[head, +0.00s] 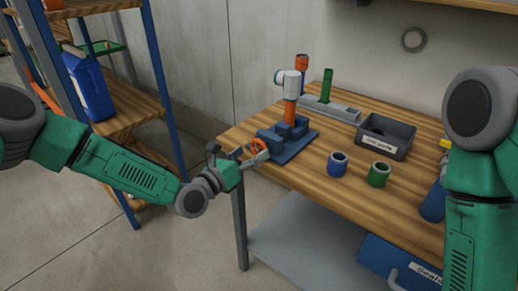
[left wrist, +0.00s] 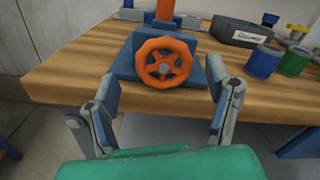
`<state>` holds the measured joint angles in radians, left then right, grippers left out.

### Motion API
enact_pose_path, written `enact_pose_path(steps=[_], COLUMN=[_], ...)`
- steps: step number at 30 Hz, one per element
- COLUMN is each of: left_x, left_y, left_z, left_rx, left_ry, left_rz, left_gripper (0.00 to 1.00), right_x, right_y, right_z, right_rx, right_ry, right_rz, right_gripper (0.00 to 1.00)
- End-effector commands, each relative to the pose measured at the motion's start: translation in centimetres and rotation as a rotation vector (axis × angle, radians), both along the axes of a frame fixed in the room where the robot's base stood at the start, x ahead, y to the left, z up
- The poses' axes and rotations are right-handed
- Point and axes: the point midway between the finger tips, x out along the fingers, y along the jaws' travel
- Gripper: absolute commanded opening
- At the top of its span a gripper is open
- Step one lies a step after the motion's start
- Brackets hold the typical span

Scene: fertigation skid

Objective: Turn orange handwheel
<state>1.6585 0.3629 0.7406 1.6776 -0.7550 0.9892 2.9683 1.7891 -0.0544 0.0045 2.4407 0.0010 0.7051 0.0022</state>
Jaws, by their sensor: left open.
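The orange handwheel (left wrist: 164,62) faces my left gripper in the left wrist view, mounted on the front of a blue base (left wrist: 122,64). In the head view the handwheel (head: 258,149) is partly hidden by my left gripper (head: 256,156). My left gripper (left wrist: 158,92) is open, with one finger on each side of and below the wheel in the left wrist view. I cannot tell whether a finger touches it. An orange post (head: 290,112) with a white head rises from the blue base in the head view. My right arm shows at the right edge; its gripper is out of view.
A blue cup (head: 337,167), a green cup (head: 378,176) and a dark labelled bin (head: 386,136) stand on the wooden table (head: 310,180). A grey block with a green lever (head: 326,88) is behind. A shelf rack (head: 135,110) stands left.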

Motion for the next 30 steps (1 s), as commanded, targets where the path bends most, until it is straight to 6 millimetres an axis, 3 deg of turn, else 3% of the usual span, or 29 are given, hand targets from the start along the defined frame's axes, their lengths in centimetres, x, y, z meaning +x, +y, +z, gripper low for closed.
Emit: enact_pose_path(steps=[9, 17, 21, 30], left_x=[2.1, 2.2, 2.1, 2.1], left_y=[-2.5, -2.2, -2.0, -2.0], left_z=[0.1, 0.0, 0.0, 0.1], left_rx=[0.009, 0.006, 0.004, 0.007], left_ry=[-0.001, 0.000, 0.000, -0.001], left_rz=[-0.002, -0.001, -0.003, 0.001], left_gripper=[0.73, 0.72, 0.23, 0.22], right_x=[0.0, 0.0, 0.0, 0.0], right_y=[0.0, 0.0, 0.0, 0.0], right_z=[0.0, 0.0, 0.0, 0.0], right_rx=[0.000, 0.000, 0.000, 0.000], right_ry=[0.000, 0.000, 0.000, 0.000], right_rz=[0.001, 0.000, 0.000, 0.001], right_gripper=[0.73, 0.73, 0.73, 0.73])
